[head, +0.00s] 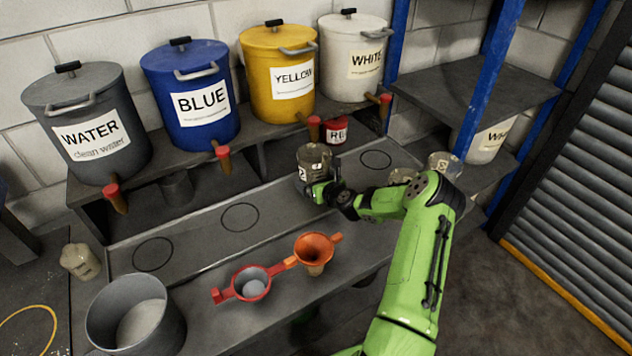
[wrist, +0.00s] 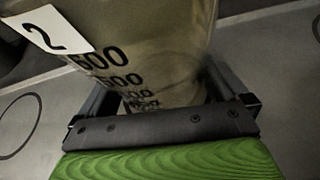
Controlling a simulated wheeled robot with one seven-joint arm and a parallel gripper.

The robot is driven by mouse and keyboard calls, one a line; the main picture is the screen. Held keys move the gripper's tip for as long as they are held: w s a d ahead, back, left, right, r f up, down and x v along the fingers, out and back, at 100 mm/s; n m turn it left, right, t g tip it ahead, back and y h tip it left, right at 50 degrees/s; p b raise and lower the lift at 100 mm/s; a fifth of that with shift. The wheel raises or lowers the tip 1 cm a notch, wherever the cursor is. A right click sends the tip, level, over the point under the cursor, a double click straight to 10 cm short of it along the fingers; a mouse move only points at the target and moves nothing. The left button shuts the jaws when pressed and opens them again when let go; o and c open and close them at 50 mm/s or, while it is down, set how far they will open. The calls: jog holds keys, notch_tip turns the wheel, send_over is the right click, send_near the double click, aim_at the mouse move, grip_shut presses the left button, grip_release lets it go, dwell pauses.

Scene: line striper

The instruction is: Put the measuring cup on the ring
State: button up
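A clear measuring cup (head: 313,156) with a white "2" label stands upright at the middle of the grey counter in the head view. My gripper (head: 328,190) reaches it from the front right, low on its side. In the wrist view the cup (wrist: 150,45) fills the upper middle, with its scale marks facing me. The gripper's fingers (wrist: 165,95) lie on either side of it and appear closed on it. Black rings show on the counter: left (head: 152,236), middle (head: 240,203) and right (head: 376,151). The cup's base is partly hidden, so I cannot tell what lies beneath it.
Tapped buckets marked water (head: 85,105), blue (head: 190,75), yellow (head: 278,50) and white (head: 352,35) stand behind.

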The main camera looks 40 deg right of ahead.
jog(key=shift+r, duration=0.35)
jog(key=v, duration=1.1)
jog(key=shift+s+p, duration=0.2)
jog(key=shift+p, duration=0.15)
jog(key=shift+s+a+r, duration=0.15)
jog(key=shift+s+a, duration=0.05)
jog(key=s+a+r+n+g+y, duration=0.1)
jog(key=a+r+n+g+y, duration=0.2)
jog(key=a+n, duration=0.65)
jog(key=s+a+r+n+g+y, duration=0.1)
jog(key=s+a+r+n+g, duration=0.15)
jog(key=a+r+n, duration=0.45)
jog(key=s+a+r+n, duration=0.3)
jog(key=s+n, duration=0.4)
jog(key=s, duration=0.1)
jog(key=s+a+r+n+g+h, duration=0.1)
jog(key=s+a+r+n, duration=0.2)
jog(key=s+n, duration=0.4)
jog(key=s+a+r+n+g+h, duration=0.1)
jog(key=s+a+r+n, duration=0.2)
jog(key=s+n, duration=0.4)
jog(key=shift+s+a+r, duration=0.3)
jog(key=shift+s+r, duration=0.3)
jog(key=shift+s, duration=0.2)
